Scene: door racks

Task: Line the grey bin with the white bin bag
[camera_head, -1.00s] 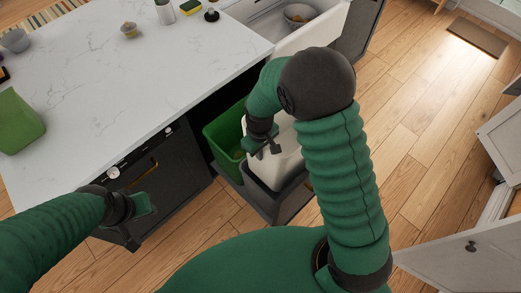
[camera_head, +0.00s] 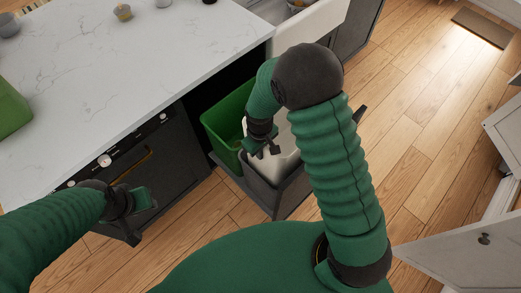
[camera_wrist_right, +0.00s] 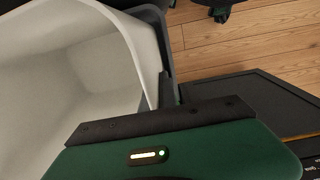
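The white bin bag (camera_head: 287,147) is inside the grey bin (camera_head: 262,172), its upper part standing above the rim. The bin sits in the pull-out under the counter, and my right arm hides part of it. My right gripper (camera_head: 262,149) is at the bag's near left edge and looks closed on it. In the right wrist view the bag's open inside (camera_wrist_right: 70,75) fills the left, with the grey bin's rim (camera_wrist_right: 158,25) around it and a dark finger at its edge. My left gripper (camera_head: 143,200) is apart from the bin, before the dark cabinet front; its opening is unclear.
A green bin (camera_head: 228,122) stands directly left of the grey bin. The white countertop (camera_head: 120,75) is above left, with a green container (camera_head: 10,108) on it. An open white drawer (camera_head: 310,30) is behind. Wooden floor (camera_head: 420,130) is clear at right.

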